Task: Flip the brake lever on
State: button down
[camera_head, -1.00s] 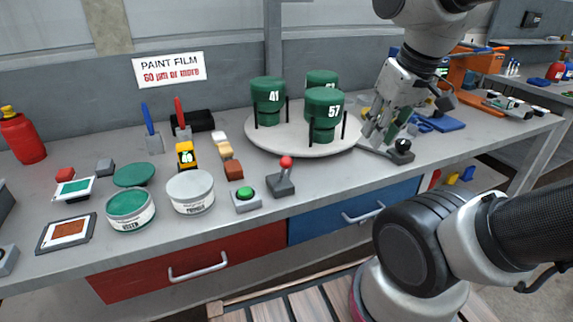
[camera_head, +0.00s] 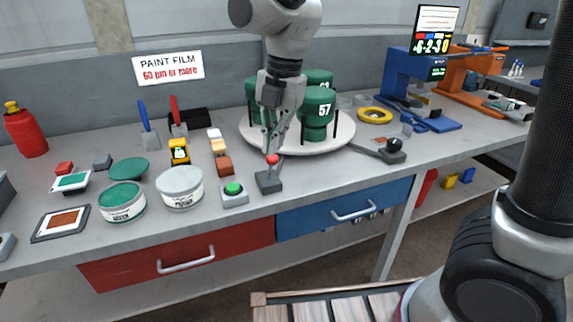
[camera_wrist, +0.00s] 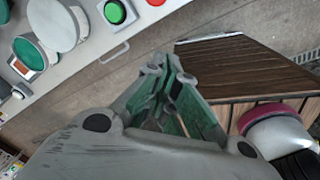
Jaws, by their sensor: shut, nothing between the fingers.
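A lever with a red ball knob (camera_head: 272,159) stands on a dark base (camera_head: 268,182) near the table's front edge, right of the green button. A second lever, on a dark base with a black knob (camera_head: 394,145), has a flat handle pointing left beside the turntable. No label shows which one is the brake lever. My gripper (camera_head: 272,148) is shut and empty, pointing down close to the red knob; I cannot tell whether they touch. In the wrist view my gripper (camera_wrist: 165,75) is closed, and a bit of red knob (camera_wrist: 155,2) shows at the top edge.
A white turntable (camera_head: 345,130) with green cylinders (camera_head: 318,108) stands behind my gripper. A green button (camera_head: 234,189) and paint cans (camera_head: 180,188) are to the left. A yellow ring (camera_head: 375,115) and a blue machine (camera_head: 410,80) are to the right.

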aim_at(270, 163)
jog(key=n, duration=0.4)
notch_tip(270, 163, down, 10)
jog(key=a, duration=0.2)
jog(key=w, duration=0.1)
jog(key=w+r, duration=0.1)
jog(key=w+d, duration=0.1)
jog(key=shift+w+d+r, duration=0.1)
jog(key=shift+w+r, duration=0.05)
jog(key=shift+w, duration=0.25)
jog(key=shift+w+r, duration=0.1)
jog(key=shift+w, duration=0.05)
